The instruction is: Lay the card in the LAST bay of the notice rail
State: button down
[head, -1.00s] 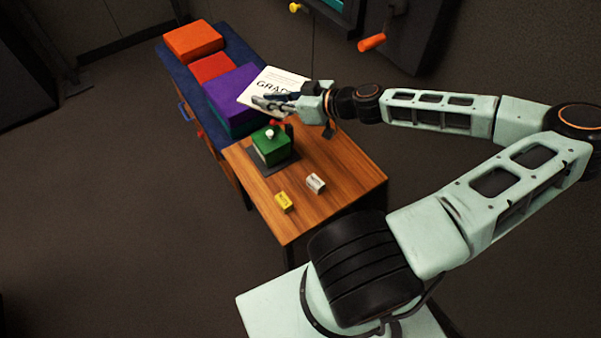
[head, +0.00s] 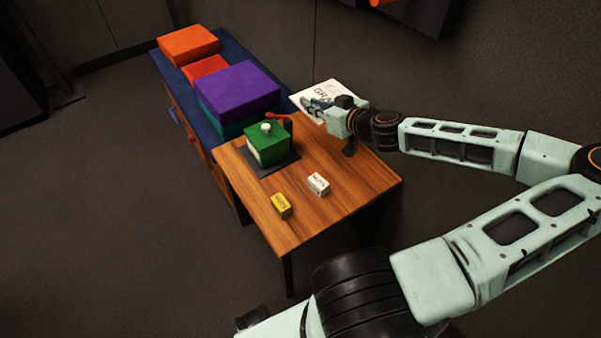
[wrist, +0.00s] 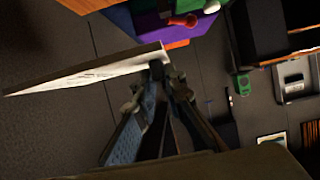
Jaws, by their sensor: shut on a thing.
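A white card with dark lettering (head: 318,92) is held in my gripper (head: 313,104), beyond the back edge of the wooden table, to the right of the purple block. My gripper is shut on one edge of the card. In the wrist view the card (wrist: 95,74) shows nearly edge-on, stretching left from the fingertips (wrist: 162,72). I cannot make out the notice rail or its bays in either current view.
On the wooden table (head: 335,215) stand a green box with a white knob (head: 268,142), a yellow block (head: 281,206) and a white block (head: 318,184). A purple block (head: 238,88) and orange blocks (head: 188,44) lie on a blue-topped bench (head: 160,65).

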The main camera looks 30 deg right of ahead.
aim_at(313, 159)
jog(key=shift+d+f, duration=0.15)
jog(key=shift+f, duration=0.2)
notch_tip(313, 159, down, 18)
jog(key=b, duration=0.6)
jog(key=shift+r, duration=0.15)
jog(key=shift+f+b, duration=0.25)
jog(key=shift+b, duration=0.1)
jog(key=c, duration=2)
grip_release()
jog(key=shift+r, duration=0.1)
jog(key=shift+r, duration=0.15)
